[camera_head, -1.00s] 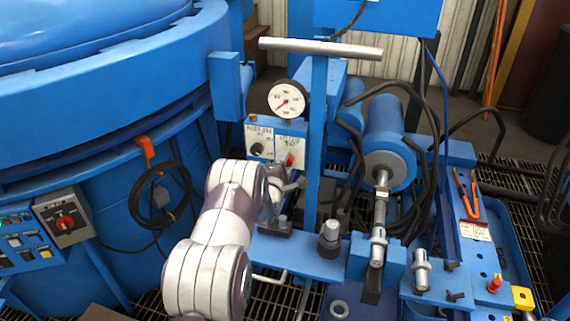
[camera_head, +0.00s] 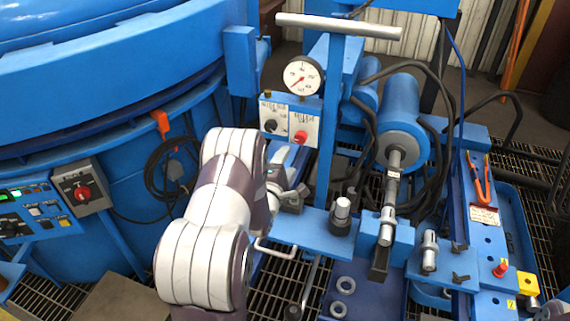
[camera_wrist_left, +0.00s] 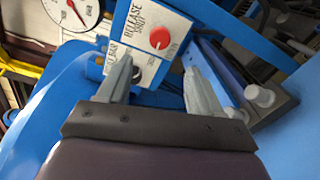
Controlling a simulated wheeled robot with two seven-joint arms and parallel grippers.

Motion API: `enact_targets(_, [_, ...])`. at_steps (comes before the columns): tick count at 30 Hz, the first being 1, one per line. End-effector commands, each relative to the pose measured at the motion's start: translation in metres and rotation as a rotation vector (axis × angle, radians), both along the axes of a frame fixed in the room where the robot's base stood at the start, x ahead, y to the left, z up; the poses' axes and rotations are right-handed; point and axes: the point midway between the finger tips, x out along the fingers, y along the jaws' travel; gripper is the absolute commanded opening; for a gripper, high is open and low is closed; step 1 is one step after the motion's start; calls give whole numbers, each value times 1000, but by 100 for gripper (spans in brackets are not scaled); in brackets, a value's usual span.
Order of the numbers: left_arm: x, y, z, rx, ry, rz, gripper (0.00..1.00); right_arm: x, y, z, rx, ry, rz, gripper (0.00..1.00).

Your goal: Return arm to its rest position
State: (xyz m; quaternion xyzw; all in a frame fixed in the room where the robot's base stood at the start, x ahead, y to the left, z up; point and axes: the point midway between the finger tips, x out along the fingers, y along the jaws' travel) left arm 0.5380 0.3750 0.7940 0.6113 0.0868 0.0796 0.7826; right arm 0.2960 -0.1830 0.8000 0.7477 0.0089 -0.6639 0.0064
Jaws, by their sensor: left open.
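My left arm comes in from the lower left in the head view. My left gripper (camera_head: 292,188) is beside the blue post, below the control box. It is partly hidden by my own wrist. In the left wrist view my left gripper (camera_wrist_left: 158,82) has its two grey fingers apart, with nothing between them. The red knob (camera_head: 300,137) on the white panel is clear of the fingers. It also shows in the left wrist view as a red knob (camera_wrist_left: 159,38), beyond the fingertips.
A pressure gauge (camera_head: 302,76) sits above the panel, and a blue post with a crossbar (camera_head: 338,26) stands close beside the gripper. A blue cylinder (camera_head: 399,115) is to the right. The large blue furnace (camera_head: 110,85) fills the left.

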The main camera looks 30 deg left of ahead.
Motion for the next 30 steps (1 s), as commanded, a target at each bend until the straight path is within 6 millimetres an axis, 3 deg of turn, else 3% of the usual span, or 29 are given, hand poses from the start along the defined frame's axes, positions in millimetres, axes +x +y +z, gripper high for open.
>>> enact_targets(5, [-14, -3, 0, 1, 1, 0, 65, 0, 0, 2, 0, 0, 0, 70])
enact_targets(21, [-14, -3, -2, 50, 22, -3, 65, 0, 0, 1, 0, 0, 0, 70])
enact_targets(23, [-16, -2, -18, 151, 129, -7, 65, 0, 0, 1, 0, 0, 0, 70])
enact_targets(24, [-25, -3, -43, 244, 274, -24, 65, 0, 0, 1, 0, 0, 0, 70])
enact_targets(27, [-69, -13, -96, 538, 752, -198, 65, 0, 0, 2, 0, 0, 0, 70])
enact_targets(30, [-120, -48, -103, 794, 1098, -552, 65, 0, 0, 2, 0, 0, 0, 70])
